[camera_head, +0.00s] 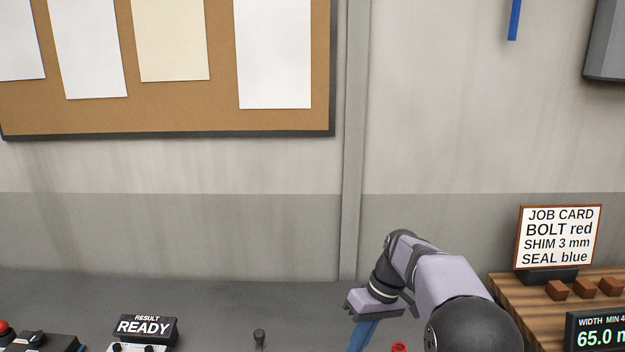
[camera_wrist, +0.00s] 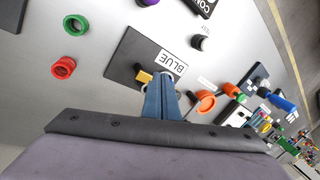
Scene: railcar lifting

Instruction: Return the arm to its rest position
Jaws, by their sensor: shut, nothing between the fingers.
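My gripper (camera_head: 360,338) hangs from my bent arm at the lower right of the head view, its blue fingers pointing down and cut off by the bottom edge. In the wrist view my gripper (camera_wrist: 160,82) has its two blue fingers together, with nothing between them. They are over the edge of a dark plate (camera_wrist: 128,52) with a card reading BLUE (camera_wrist: 173,64). A small yellow block (camera_wrist: 143,76) shows close beside the fingertips. Pale curved edges behind the fingers are mostly hidden.
A red ring (camera_wrist: 63,68), a green ring (camera_wrist: 76,25) and an orange part (camera_wrist: 206,101) stand on the grey bench. The job card (camera_head: 558,237) and width display (camera_head: 598,333) are at right. A READY sign (camera_head: 145,328) stands at left. The wall is behind.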

